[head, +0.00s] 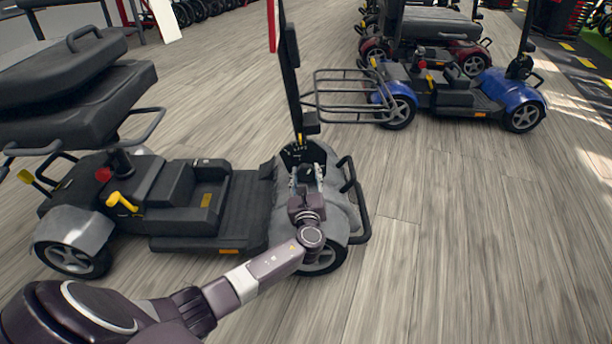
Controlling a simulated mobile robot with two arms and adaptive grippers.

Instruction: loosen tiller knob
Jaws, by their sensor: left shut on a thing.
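A grey mobility scooter (225,205) stands side-on in front of me, its black seat at the left and its tiller (290,80) upright at the right. My left arm reaches in from the lower left. My left gripper (305,180) is at the base of the tiller, over the grey front cover (335,185). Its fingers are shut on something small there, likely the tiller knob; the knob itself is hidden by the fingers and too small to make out. My right gripper is not in view.
The wooden floor at the lower right is clear.

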